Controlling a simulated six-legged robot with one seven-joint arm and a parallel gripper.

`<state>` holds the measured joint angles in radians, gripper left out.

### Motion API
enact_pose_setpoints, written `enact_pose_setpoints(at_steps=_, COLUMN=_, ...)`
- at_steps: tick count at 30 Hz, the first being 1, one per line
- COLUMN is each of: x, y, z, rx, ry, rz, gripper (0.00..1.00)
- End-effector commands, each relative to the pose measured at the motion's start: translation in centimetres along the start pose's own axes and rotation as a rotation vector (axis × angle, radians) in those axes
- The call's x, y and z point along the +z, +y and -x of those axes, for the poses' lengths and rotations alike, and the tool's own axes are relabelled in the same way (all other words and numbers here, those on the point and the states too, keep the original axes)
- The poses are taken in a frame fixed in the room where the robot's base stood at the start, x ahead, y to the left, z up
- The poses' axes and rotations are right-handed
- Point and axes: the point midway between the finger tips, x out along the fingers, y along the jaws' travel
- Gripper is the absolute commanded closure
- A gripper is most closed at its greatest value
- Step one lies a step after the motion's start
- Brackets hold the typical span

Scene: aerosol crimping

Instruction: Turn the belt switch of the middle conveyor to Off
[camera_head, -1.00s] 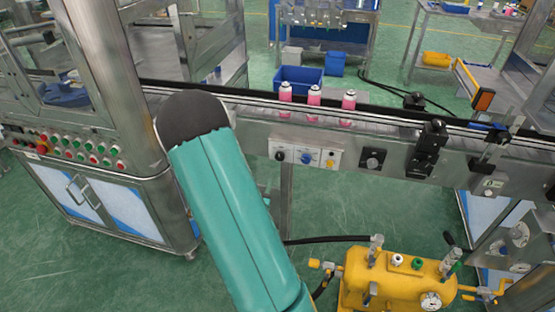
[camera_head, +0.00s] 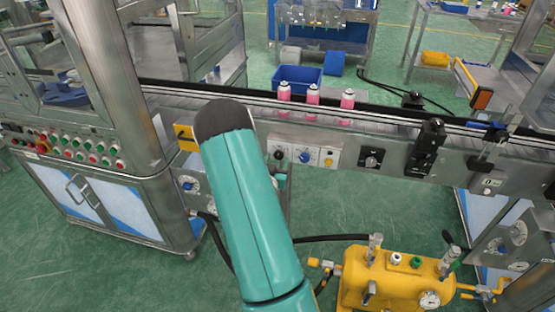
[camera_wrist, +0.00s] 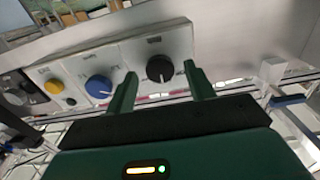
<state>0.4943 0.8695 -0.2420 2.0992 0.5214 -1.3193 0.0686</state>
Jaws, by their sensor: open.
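The middle conveyor (camera_head: 400,125) runs across the head view. A white control panel (camera_head: 317,150) on its front side carries a black knob (camera_head: 278,155), a blue knob (camera_head: 304,157) and a yellow button (camera_head: 329,162). The labels are too small to read. In the wrist view, which is turned over, the black knob (camera_wrist: 160,68) lies between the open fingertips of my gripper (camera_wrist: 160,85). I cannot tell whether they touch it. The blue knob (camera_wrist: 98,87) and yellow button (camera_wrist: 54,87) are to the left. My arm hides most of my gripper in the head view.
Several pink cans, one here (camera_head: 347,100), stand on the belt. Another dark knob (camera_head: 371,158) and a black sensor block (camera_head: 427,147) are farther right. A yellow tank (camera_head: 395,280) stands below. A steel cabinet (camera_head: 110,195) is at left.

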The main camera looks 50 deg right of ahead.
Motion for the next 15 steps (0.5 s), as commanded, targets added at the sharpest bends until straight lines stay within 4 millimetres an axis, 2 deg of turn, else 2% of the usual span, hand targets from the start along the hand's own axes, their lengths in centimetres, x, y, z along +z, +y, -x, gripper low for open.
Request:
enact_pose_setpoints(at_steps=4, x=0.05, y=0.06, z=-1.26, rx=0.001, ry=-0.001, rz=0.001, gripper=0.46)
enact_pose_setpoints(at_steps=13, x=0.04, y=0.01, z=-1.49, rx=-0.001, ry=-0.001, rz=0.001, gripper=0.46)
enact_pose_setpoints(at_steps=15, x=0.03, y=0.01, z=-1.48, rx=-0.001, ry=-0.001, rz=0.001, gripper=0.60)
